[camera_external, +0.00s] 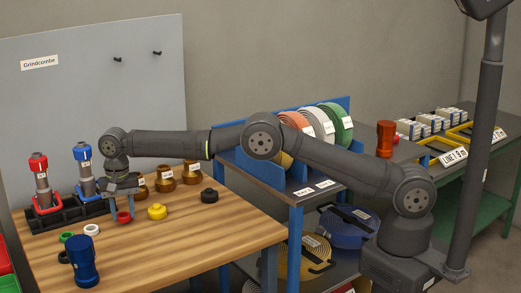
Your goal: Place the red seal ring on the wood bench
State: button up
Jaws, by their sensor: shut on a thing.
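The red seal ring (123,217) is between the fingertips of my gripper (123,208), which points down and is shut on it. The ring is low over the wood bench (185,245), left of the yellow piece. I cannot tell whether the ring touches the bench top. The fingers hide part of the ring.
A black holder (68,217) with red-topped (40,172) and blue-topped (84,168) pumps stands left of my gripper. Green (66,237) and white (91,230) rings, a blue cylinder (83,265) and a yellow piece (157,211) lie around. Brass pieces (165,181) stand behind. The bench's front right is clear.

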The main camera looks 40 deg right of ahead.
aim_at(123, 215)
jog(key=shift+f, duration=0.35)
jog(key=shift+f, duration=0.2)
jog(key=o, duration=0.9)
jog(key=shift+o, duration=0.2)
jog(key=shift+r, duration=0.1)
jog(key=shift+r, duration=3.85)
